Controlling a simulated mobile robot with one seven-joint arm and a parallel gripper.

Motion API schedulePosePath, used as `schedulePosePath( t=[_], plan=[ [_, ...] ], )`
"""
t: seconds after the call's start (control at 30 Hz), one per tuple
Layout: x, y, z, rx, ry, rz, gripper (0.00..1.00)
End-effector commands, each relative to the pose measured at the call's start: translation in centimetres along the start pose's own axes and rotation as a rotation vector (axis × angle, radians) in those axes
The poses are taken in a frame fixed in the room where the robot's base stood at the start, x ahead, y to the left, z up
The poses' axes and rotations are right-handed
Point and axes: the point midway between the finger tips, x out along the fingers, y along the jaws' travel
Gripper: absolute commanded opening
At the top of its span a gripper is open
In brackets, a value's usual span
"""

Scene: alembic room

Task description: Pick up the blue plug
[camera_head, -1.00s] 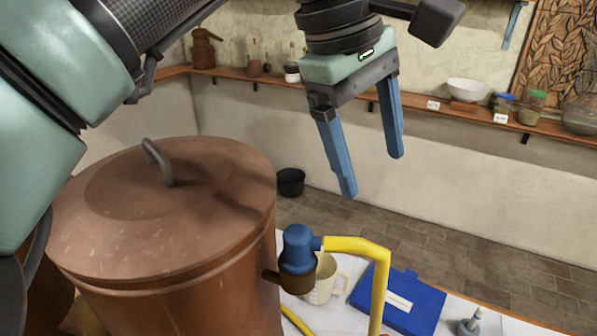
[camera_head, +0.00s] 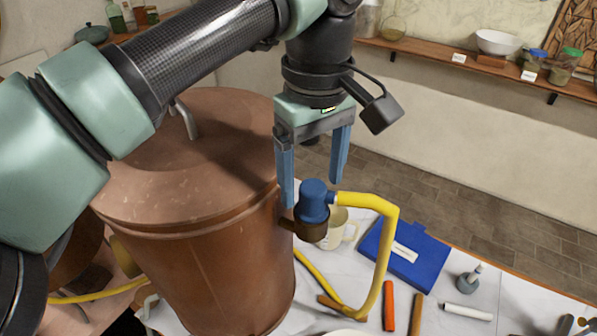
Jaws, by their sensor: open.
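The blue plug (camera_head: 314,198) sits upright on a brown fitting (camera_head: 309,231) at the right side of the copper pot (camera_head: 205,255). A yellow hose (camera_head: 376,203) runs from the plug's right side and bends down to the table. My gripper (camera_head: 311,195) points down with its two blue fingers apart and empty. Its fingertips are close to the plug's top, one left of it and one on its upper right. I cannot tell whether either finger touches the plug.
On the white table (camera_head: 455,292) are a cream mug (camera_head: 337,232), a blue folder (camera_head: 404,252), a small grey bottle (camera_head: 468,282) and several coloured sticks. The lidded pot fills the left. A wall shelf (camera_head: 470,67) holds a white bowl (camera_head: 498,42) and jars.

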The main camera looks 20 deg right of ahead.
Motion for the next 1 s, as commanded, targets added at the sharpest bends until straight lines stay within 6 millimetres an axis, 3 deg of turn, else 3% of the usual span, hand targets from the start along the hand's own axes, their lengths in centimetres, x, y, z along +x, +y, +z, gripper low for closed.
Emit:
schedulePosePath(
  t=[0.2, 0.47, 0.9, 1.0],
  plan=[
    [2.4, 0.2, 0.0, 0.000, -0.003, 0.000, 0.81],
    [2.9, 0.2, 0.0, 0.000, 0.001, 0.001, 0.81],
    [2.9, 0.2, 0.0, 0.001, 0.000, 0.001, 0.03],
    [2.9, 0.2, 0.0, 0.001, 0.000, 0.001, 0.00]
  ],
)
